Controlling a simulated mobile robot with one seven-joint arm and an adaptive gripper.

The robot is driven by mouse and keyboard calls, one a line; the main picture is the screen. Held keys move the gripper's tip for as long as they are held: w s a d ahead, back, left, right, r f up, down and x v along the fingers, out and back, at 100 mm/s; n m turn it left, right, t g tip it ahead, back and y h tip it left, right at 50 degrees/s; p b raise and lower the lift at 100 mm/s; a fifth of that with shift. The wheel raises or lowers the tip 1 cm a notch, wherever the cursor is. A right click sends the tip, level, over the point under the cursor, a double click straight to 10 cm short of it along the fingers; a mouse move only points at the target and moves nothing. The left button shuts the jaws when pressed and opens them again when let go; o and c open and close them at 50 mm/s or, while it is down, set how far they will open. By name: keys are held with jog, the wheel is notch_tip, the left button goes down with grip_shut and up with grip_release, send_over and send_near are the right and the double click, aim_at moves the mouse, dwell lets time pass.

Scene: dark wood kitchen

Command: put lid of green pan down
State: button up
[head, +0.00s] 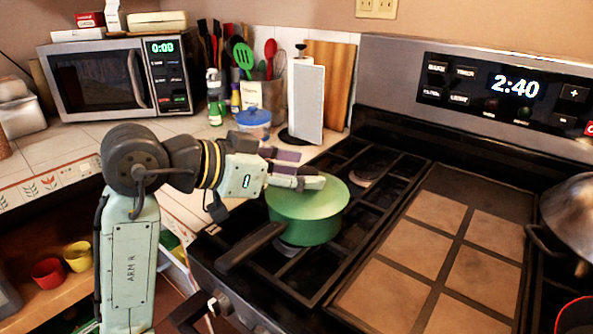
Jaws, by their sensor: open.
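A lighter green lid (330,197) appears to sit flat on top of the pan. My gripper (312,180) is over the lid, reaching in from the left, with its fingers close above or at the middle of the lid. I cannot tell whether the fingers touch the lid.
A griddle plate (413,255) covers the middle of the stove. A metal pot (573,215) stands at the far right. Behind my gripper are a blue-lidded container (254,123), a paper towel holder (307,103) and a utensil holder (263,97). A microwave (120,78) stands at the back left.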

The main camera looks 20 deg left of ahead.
jog(key=shift+r, duration=0.35)
jog(key=b+v, duration=0.1)
jog(key=v, duration=1.1)
jog(key=shift+r, duration=0.2)
jog(key=shift+a, duration=0.1)
